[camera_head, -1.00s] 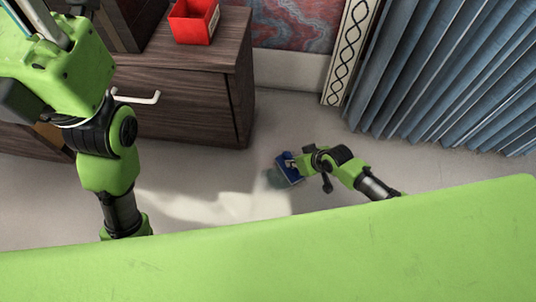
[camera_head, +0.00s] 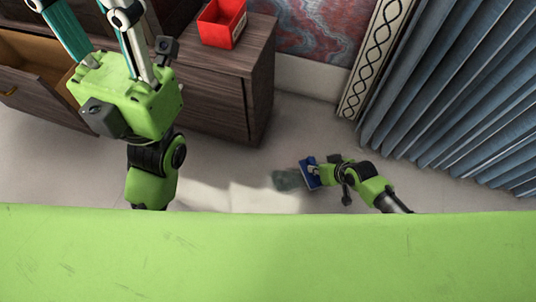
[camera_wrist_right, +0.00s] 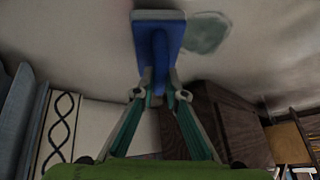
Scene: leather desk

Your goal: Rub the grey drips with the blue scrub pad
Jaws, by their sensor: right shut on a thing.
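The grey drips show as a grey-green patch (camera_head: 287,180) on the pale floor, also seen in the right wrist view (camera_wrist_right: 206,33). The blue scrub pad (camera_head: 307,175) is just right of the patch in the head view and close beside it in the right wrist view (camera_wrist_right: 175,27). My right gripper (camera_head: 318,170) is shut on the pad's blue handle, its fingertips (camera_wrist_right: 159,85) on either side of it. I cannot tell whether the pad touches the floor. My left gripper (camera_head: 95,35) is up at the top left, its fingertips cut off by the frame edge.
A dark wooden cabinet (camera_head: 215,95) carrying a red box (camera_head: 222,22) stands above the patch. A drawer (camera_head: 30,85) is open at the far left. Blue curtains (camera_head: 450,100) hang at the right. Floor around the patch is clear.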

